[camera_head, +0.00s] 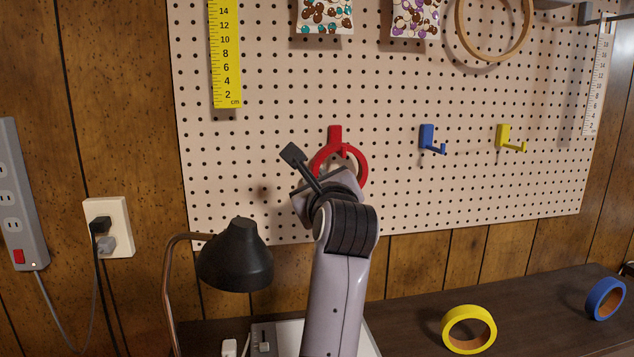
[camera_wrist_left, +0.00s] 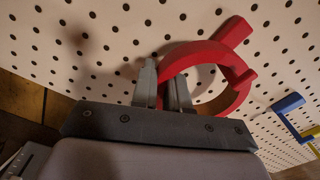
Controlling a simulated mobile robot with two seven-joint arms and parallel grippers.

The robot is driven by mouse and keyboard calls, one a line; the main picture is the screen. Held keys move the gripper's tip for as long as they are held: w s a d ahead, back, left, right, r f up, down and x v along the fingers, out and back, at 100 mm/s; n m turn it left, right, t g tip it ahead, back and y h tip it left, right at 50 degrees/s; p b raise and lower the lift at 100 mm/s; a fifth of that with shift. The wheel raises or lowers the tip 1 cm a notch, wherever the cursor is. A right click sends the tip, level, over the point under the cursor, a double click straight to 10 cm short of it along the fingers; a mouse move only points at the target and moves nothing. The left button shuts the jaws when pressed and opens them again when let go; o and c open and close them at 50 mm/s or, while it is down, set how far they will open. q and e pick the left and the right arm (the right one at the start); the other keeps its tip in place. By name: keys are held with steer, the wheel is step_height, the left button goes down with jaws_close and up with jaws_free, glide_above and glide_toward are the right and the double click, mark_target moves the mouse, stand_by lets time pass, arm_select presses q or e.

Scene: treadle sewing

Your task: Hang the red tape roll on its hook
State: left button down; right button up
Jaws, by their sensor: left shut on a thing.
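The red tape roll (camera_head: 361,170) is up at the pegboard, right at the red hook (camera_head: 335,134), upright with its lower left behind my left arm. In the left wrist view the roll (camera_wrist_left: 188,55) has its near side between the fingers of my left gripper (camera_wrist_left: 163,88), which is shut on it. The red hook (camera_wrist_left: 233,32) also shows there, and its arm appears to pass through the roll's opening. I cannot tell whether the roll's weight rests on the hook. In the head view my wrist hides the left fingers. My right gripper is not in view.
A blue hook (camera_head: 427,138) and a yellow hook (camera_head: 504,137) are empty to the right. A yellow roll (camera_head: 446,330) and a blue roll (camera_head: 594,300) stand on the dark tabletop (camera_head: 400,318). A black lamp (camera_head: 235,262) is left of my arm.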

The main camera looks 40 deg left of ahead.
arm_select(q)
steer(key=c, duration=1.1)
jaws_free()
steer(key=shift+o, duration=0.2)
